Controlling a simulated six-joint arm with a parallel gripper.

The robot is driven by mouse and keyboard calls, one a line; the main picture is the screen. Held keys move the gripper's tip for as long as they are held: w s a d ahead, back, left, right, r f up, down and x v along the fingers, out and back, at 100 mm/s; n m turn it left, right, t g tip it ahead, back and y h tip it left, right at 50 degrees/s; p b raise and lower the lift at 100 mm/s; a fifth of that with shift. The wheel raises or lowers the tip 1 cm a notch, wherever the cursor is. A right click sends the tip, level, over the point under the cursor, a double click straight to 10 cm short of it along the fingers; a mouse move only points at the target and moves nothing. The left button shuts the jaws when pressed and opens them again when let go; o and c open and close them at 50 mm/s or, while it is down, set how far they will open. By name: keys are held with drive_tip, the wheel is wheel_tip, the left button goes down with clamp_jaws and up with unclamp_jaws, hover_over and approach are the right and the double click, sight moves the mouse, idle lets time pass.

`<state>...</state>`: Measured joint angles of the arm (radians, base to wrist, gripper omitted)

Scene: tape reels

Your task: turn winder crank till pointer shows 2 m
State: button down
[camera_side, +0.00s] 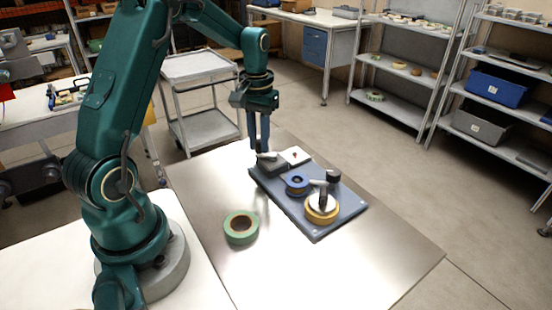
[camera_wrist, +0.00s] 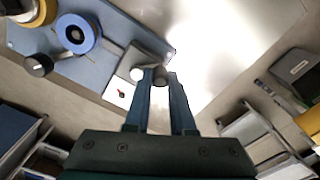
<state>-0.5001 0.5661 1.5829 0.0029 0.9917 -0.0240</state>
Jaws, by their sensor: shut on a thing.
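The winder is a blue-grey baseplate (camera_side: 345,210) on the steel table. At its far end stands a dark grey block (camera_side: 274,166) with a crank. My gripper (camera_side: 259,149) points down there, shut on the crank handle (camera_wrist: 160,76), whose rounded grey end shows between the fingertips (camera_wrist: 160,78) in the wrist view. Beside it is a white dial (camera_side: 295,156) with a small red pointer, also in the wrist view (camera_wrist: 121,93); its reading is too small to make out. A blue reel (camera_side: 297,185) and a yellow tape reel (camera_side: 318,215) sit on the plate.
A black knob (camera_side: 333,176) rises on an arm by the yellow reel. A loose green tape roll (camera_side: 241,229) lies on the table left of the plate. The steel table (camera_side: 340,265) is otherwise clear. A trolley (camera_side: 205,130) and shelves stand behind.

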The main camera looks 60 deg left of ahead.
drive_tip(key=shift+w, duration=0.25)
drive_tip(key=shift+w+a, duration=0.25)
drive_tip(key=shift+w, duration=0.35)
drive_tip(key=shift+w, duration=0.4)
drive_tip(key=c, duration=0.8)
unclamp_jaws()
drive_tip(key=shift+a, duration=0.1)
drive_tip(key=shift+s, duration=0.1)
drive_tip(key=shift+r, duration=0.1)
wheel_tip(320, 180, up, 7)
